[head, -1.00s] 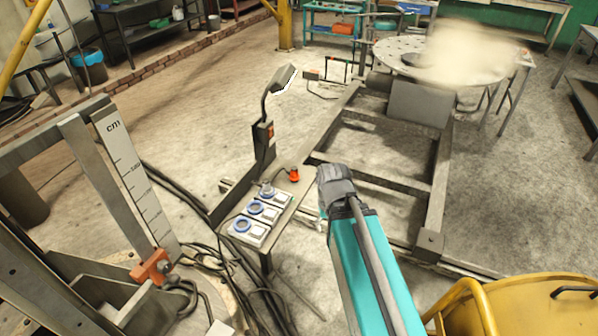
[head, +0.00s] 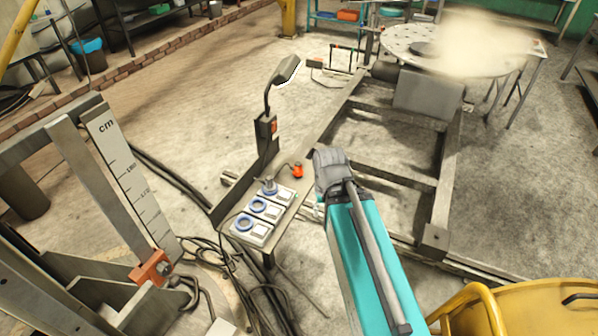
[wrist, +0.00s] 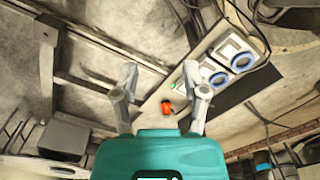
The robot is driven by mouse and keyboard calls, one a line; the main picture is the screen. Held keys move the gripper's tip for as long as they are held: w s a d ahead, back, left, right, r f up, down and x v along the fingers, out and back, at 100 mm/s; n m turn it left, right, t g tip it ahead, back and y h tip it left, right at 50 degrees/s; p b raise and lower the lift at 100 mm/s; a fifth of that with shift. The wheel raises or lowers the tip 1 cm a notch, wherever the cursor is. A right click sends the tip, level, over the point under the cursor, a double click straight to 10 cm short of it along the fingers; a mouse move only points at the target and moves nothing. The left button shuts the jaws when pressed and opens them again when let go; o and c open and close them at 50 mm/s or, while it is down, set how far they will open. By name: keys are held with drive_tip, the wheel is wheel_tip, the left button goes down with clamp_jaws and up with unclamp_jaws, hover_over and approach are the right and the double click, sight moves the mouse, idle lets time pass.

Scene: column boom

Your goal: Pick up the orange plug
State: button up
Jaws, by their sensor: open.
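The small orange plug (head: 297,170) rests on the narrow metal plate beside the row of sockets. A dark cord seems to run from it towards the sockets. In the wrist view the plug (wrist: 167,107) shows between my two fingers, nearer the right one, still some way beyond them. My gripper (wrist: 160,85) is open and empty, its fingers spread wide. In the head view my arm reaches in from the bottom, and the grey wrist end stands just right of the plug; the fingertips are hidden there.
A row of blue-ringed sockets (head: 258,213) sits left of the plug. A lamp (head: 283,72) on a dark post rises behind it. A metal frame (head: 380,180) lies to the right, and a yellow rounded part (head: 530,305) is at the lower right. Cables lie on the floor at left.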

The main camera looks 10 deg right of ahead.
drive_tip(key=o, duration=0.3)
drive_tip(key=shift+w+a, duration=0.1)
drive_tip(key=shift+w, duration=0.05)
drive_tip(key=shift+o, duration=0.7)
drive_tip(key=shift+w+f, duration=0.15)
drive_tip(key=shift+w, duration=0.15)
drive_tip(key=m+b, duration=0.4)
drive_tip(key=b, duration=0.7)
hover_over(298, 163)
wheel_tip(298, 163, down, 11)
drive_tip(key=shift+a+f, duration=0.1)
wheel_tip(298, 163, down, 8)
drive_tip(key=b, duration=0.9)
drive_tip(key=shift+f, duration=0.25)
drive_tip(key=shift+f+b, duration=2.55)
drive_tip(key=shift+f, duration=0.05)
drive_tip(key=shift+s, duration=0.1)
clamp_jaws()
